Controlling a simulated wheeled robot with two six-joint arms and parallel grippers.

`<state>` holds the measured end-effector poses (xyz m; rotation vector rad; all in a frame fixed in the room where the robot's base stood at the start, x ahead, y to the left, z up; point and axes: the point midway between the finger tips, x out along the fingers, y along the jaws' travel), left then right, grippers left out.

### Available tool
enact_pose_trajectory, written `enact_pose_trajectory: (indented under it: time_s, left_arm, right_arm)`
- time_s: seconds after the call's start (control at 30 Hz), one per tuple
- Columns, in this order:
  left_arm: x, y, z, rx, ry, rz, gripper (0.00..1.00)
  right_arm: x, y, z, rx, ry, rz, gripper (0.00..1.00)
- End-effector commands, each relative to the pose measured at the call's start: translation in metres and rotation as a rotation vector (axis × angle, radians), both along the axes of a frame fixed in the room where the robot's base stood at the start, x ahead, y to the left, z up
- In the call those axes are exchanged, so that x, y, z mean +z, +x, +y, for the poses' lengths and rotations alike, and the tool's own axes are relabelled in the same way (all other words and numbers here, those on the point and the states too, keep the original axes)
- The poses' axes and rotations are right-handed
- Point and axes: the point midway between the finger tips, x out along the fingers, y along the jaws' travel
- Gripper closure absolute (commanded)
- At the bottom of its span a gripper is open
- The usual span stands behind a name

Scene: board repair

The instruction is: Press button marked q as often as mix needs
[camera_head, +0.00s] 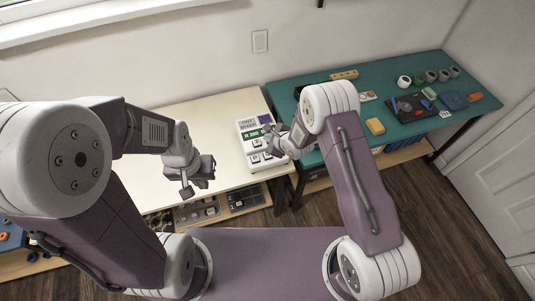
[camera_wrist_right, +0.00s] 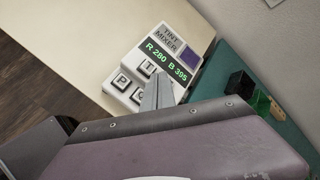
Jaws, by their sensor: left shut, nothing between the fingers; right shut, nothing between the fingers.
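The tint mixer (camera_head: 247,128) is a white box on the cream table, with a green-lit display and several square keys. In the right wrist view the mixer (camera_wrist_right: 181,28) reads "TINT MIXER" and its display (camera_wrist_right: 167,60) shows R 280 B 395. Keys marked P (camera_wrist_right: 121,81) and T (camera_wrist_right: 147,68) are readable there. A key below them is partly covered by my gripper, and I cannot make out a Q. My right gripper (camera_head: 271,134) is shut over the mixer; its fingers (camera_wrist_right: 157,94) show above the keys, contact unclear. My left gripper (camera_head: 187,190) is shut and empty, left of the mixer.
A green table (camera_head: 290,83) adjoins on the right, with a yellow block (camera_head: 375,126), a dark board (camera_head: 411,107), several cups (camera_head: 431,76) and small parts. The cream tabletop (camera_head: 205,118) left of the mixer is clear. Bins (camera_head: 247,197) sit on a shelf below.

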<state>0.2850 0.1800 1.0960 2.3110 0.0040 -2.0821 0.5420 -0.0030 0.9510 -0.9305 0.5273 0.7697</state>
Motion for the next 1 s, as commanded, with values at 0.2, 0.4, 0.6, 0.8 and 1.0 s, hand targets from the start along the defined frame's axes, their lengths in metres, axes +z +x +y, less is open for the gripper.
enact_pose_trajectory:
  time_s: [0.2, 0.4, 0.6, 0.8, 1.0]
  left_arm:
    - [-0.007, 0.000, 0.000, 0.000, 0.000, 0.000, 1.00]
    - [-0.028, 0.000, 0.000, 0.000, 0.000, 0.000, 1.00]
    - [-0.055, 0.000, 0.000, 0.000, 0.000, 0.000, 1.00]
    - [-0.073, 0.000, 0.000, 0.000, 0.000, 0.000, 1.00]
    - [-0.075, 0.000, 0.000, 0.000, 0.000, 0.000, 1.00]
  right_arm:
    - [-0.008, 0.000, 0.000, -0.001, -0.001, 0.000, 1.00]
    - [-0.031, 0.000, -0.001, -0.001, -0.001, 0.000, 1.00]
    - [-0.062, 0.000, -0.001, -0.001, -0.001, 0.000, 1.00]
    - [-0.085, 0.000, -0.001, 0.000, 0.000, 0.000, 1.00]
    - [-0.088, 0.000, -0.001, -0.001, 0.000, -0.001, 1.00]
